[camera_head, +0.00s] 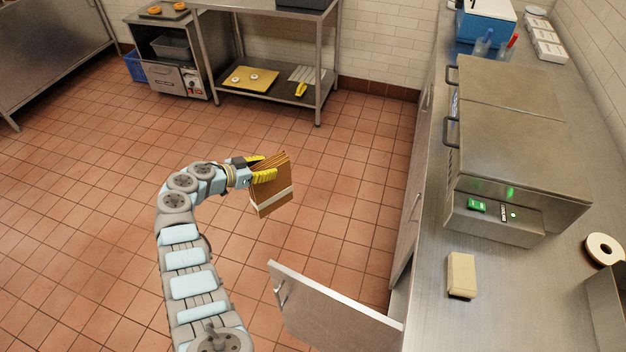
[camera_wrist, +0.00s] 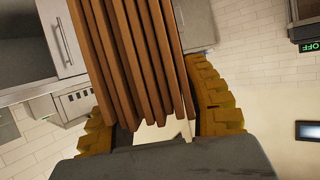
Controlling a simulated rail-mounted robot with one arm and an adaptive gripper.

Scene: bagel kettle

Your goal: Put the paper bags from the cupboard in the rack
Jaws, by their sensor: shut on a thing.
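My gripper (camera_head: 262,168), with yellow ribbed fingers, is shut on a bundle of brown paper bags (camera_head: 272,190) with a pale band around it. The bundle hangs tilted in the air over the floor, left of the open cupboard door (camera_head: 330,310). In the wrist view the bags (camera_wrist: 135,60) show as several brown folded edges between the yellow fingers (camera_wrist: 160,112). The inside of the cupboard is mostly hidden behind its door and under the counter. I cannot make out the rack for certain.
A steel counter (camera_head: 425,270) runs along the right, with a large steel machine (camera_head: 520,135), a beige block (camera_head: 461,275) and a tape roll (camera_head: 603,249) on it. A steel table (camera_head: 262,95) with a lower shelf stands at the back. The tiled floor (camera_head: 90,220) at left is clear.

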